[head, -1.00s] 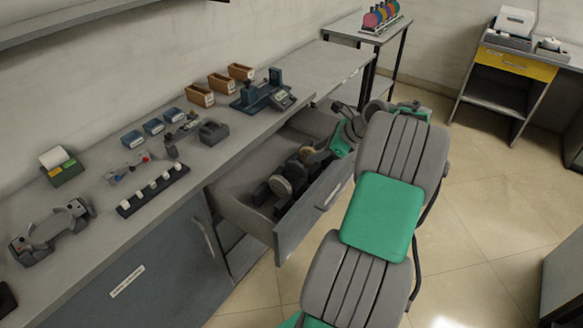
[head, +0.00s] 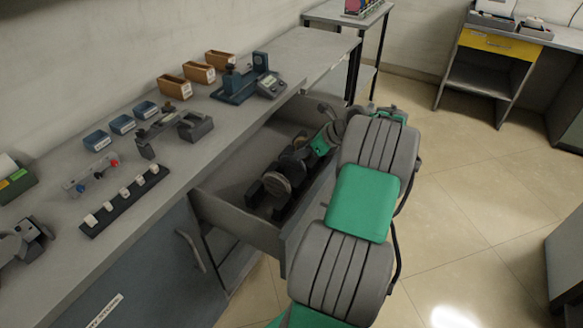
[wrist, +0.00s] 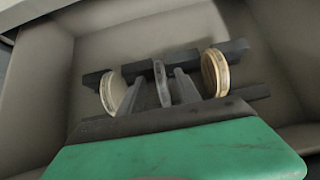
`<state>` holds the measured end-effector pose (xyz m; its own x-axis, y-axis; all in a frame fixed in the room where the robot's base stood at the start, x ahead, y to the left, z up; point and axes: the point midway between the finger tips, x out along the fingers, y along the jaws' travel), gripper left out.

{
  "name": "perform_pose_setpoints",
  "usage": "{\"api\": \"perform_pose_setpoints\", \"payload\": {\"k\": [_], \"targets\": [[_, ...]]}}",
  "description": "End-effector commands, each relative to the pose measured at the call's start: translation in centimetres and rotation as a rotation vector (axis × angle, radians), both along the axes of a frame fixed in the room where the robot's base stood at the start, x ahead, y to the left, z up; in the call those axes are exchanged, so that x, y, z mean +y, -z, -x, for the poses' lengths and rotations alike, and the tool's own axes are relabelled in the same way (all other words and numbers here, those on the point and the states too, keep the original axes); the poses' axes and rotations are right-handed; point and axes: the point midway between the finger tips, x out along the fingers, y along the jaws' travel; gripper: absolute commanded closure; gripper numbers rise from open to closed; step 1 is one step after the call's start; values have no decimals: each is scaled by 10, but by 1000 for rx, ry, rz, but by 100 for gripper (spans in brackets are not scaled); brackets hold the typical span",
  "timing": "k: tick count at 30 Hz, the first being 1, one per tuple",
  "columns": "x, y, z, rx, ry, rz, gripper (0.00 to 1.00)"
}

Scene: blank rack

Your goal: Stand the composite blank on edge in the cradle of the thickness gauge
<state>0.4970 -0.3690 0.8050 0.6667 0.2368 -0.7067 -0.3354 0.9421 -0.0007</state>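Inside the open drawer, a dark rack (wrist: 188,60) holds discs standing on edge. In the wrist view a pale disc (wrist: 112,92) stands at the left, a dark grey disc (wrist: 160,82) in the middle and a gold-brown disc (wrist: 215,72) at the right. The dark one looks like the composite blank. My gripper (wrist: 158,92) is open, one finger on each side of the dark disc, with gaps visible. In the head view my gripper (head: 300,157) is down in the drawer, partly hiding the discs. The blue thickness gauge (head: 236,84) with a small display stands on the bench.
The open drawer (head: 232,217) juts from under the bench, its walls close around my gripper. Brown bins (head: 175,87), blue trays (head: 97,141) and a black strip with pale pieces (head: 125,201) are on the bench. Bench space right of the gauge is clear.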

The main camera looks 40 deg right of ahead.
Motion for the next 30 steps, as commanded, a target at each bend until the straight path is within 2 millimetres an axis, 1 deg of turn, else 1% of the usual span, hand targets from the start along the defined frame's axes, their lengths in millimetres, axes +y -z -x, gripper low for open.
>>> {"api": "perform_pose_setpoints", "payload": {"k": [1, 3, 6, 9, 14, 28, 30], "targets": [[3, 9, -4, 1, -4, -2, 60], [6, 20, -12, 2, -3, -2, 60], [10, 31, -23, 0, -3, -1, 60], [11, 34, -27, 1, -1, 0, 60], [11, 34, -27, 1, -1, 0, 61], [11, 33, -27, 1, -1, 0, 99], [11, 33, -27, 1, -1, 0, 100]]}}
